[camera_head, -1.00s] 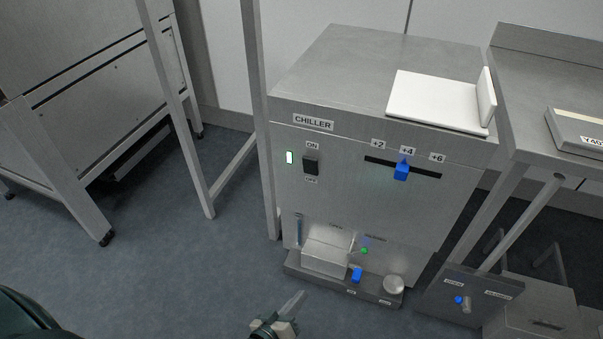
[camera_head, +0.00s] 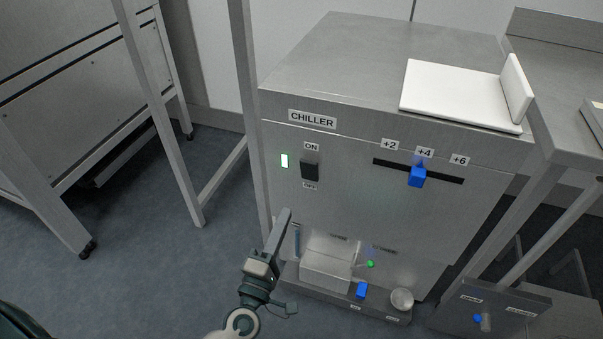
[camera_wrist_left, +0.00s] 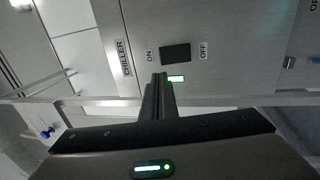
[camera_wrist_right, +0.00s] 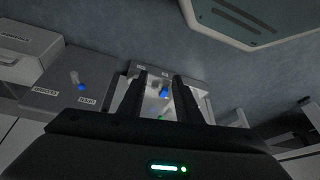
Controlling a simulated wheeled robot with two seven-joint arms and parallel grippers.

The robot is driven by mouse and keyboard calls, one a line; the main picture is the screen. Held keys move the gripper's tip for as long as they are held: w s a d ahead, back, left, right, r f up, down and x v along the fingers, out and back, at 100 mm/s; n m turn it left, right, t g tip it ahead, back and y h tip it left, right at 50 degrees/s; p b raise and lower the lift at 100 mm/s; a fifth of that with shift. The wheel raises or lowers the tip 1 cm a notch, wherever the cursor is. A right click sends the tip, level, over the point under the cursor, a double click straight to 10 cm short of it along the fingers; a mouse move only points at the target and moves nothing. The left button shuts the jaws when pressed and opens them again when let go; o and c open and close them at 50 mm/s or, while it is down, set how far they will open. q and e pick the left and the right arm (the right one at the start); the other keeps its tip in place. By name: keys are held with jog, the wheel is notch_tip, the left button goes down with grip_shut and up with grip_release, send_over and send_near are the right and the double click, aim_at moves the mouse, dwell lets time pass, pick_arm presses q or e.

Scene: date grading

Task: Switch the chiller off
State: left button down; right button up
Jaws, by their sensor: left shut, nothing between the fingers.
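The chiller (camera_head: 345,215) is a grey steel cabinet. Its dark rocker switch (camera_head: 310,170) sits between an ON label above and an OFF label below. An indicator (camera_head: 284,160) beside the switch glows whitish green. My left gripper (camera_head: 287,213) is shut and empty, below and left of the switch in the head view, apart from it. In the left wrist view the switch (camera_wrist_left: 175,54) lies just beyond the closed fingertips (camera_wrist_left: 159,76), and the green indicator (camera_wrist_left: 176,79) shows beside them. My right gripper (camera_wrist_right: 158,78) is open and empty in the right wrist view.
A blue slider (camera_head: 417,177) stands near +4 on the chiller front. A white angled board (camera_head: 460,92) lies on top. A lower ledge holds a clear box (camera_head: 326,268), a blue knob (camera_head: 362,291) and a round knob (camera_head: 402,299). A metal post (camera_head: 245,110) stands left.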

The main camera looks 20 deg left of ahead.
aim_at(307, 163)
pick_arm(q)
jog(key=shift+w, duration=0.15)
